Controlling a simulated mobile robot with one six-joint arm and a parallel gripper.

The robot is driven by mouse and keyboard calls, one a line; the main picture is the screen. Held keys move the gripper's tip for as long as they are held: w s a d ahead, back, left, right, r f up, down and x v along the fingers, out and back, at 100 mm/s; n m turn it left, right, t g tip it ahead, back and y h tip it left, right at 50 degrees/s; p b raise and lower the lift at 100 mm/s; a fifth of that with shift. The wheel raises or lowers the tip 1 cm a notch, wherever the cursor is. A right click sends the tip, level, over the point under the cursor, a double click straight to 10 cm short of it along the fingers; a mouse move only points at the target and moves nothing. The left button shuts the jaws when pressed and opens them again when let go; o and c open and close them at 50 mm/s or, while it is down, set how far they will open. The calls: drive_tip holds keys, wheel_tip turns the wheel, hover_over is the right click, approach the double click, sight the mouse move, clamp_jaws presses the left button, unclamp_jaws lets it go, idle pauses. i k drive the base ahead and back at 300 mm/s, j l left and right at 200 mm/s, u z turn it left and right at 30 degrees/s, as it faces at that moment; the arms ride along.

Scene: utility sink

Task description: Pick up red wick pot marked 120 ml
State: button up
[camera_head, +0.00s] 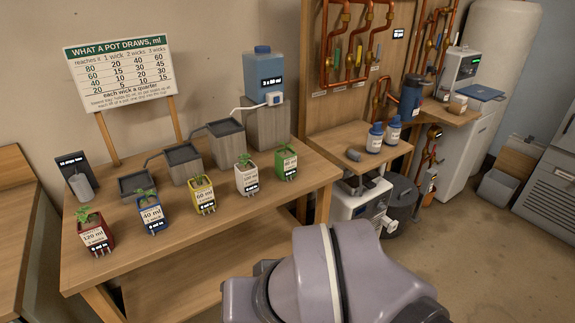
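The red wick pot (95,234) stands upright at the front left corner of the wooden table (250,210). Its pale label reads 120 ml, a small dark tag shows on its lower front, and a green seedling grows from it. A blue pot (152,215) marked 40 ml stands to its right. Yellow (203,194), white (247,176) and green (287,162) pots continue the row to the back right. My grey arm shows at the bottom centre, right of and apart from the red pot. My gripper's fingers are not visible.
A dark display with a grey cylinder (82,186) stands behind the red pot. Stepped grey troughs (183,162) rise behind the row to a blue water tank (264,75). A chart board (118,72) stands behind. The tabletop before the row is mostly clear.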

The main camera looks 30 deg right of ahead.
sight(93, 231)
drive_tip(key=i+j+u, duration=0.25)
drive_tip(key=i+j, duration=0.4)
drive_tip(key=j, duration=0.2)
drive_tip(key=i+j+u, duration=0.25)
drive_tip(key=i+j, duration=0.45)
drive_tip(key=j, duration=0.1)
